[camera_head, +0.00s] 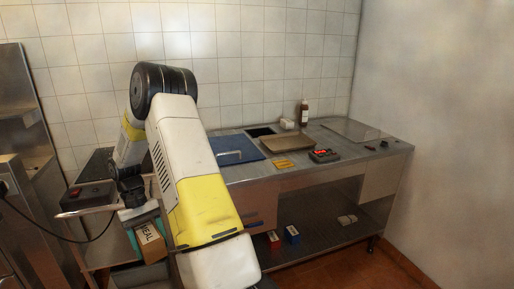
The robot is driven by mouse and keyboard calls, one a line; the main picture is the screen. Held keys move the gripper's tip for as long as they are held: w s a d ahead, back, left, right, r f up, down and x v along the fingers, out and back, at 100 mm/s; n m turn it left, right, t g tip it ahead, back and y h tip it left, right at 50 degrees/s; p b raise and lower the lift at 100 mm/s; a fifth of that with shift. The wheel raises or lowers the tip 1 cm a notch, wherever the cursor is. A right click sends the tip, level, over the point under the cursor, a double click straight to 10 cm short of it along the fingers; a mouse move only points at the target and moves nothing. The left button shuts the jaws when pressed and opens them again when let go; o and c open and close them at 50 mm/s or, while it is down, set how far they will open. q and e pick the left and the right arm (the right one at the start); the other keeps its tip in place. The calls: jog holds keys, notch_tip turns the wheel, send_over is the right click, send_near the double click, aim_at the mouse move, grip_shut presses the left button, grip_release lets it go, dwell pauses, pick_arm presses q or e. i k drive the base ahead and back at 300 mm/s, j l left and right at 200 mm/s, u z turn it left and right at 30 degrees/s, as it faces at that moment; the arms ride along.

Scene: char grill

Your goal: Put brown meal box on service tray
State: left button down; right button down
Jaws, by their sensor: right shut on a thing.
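The brown meal box (152,246) hangs below my right gripper (138,212) at the left. It has a white label with the word MEAL and looks tilted. My right gripper points down and is shut on the box; its fingertips are hard to make out, and my own arm hides part of the box's right side. A flat tan-brown tray (288,143), which looks like the service tray, lies on the steel counter at the right, well apart from the box. My left gripper is not in view.
The steel counter (350,152) also bears a blue board (236,150), a dark bottle (304,113), a black device with a red display (324,156) and a yellow item (284,164). A dark appliance (88,196) stands at the left. Red and blue boxes sit on the lower shelf.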

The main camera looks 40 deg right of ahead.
aim_at(287, 143)
jog(key=l+z, duration=0.35)
jog(key=i+l+z, duration=0.1)
jog(key=l+z, duration=0.25)
jog(key=i+l+z, duration=0.1)
jog(key=l+z, duration=0.25)
jog(key=j, duration=0.1)
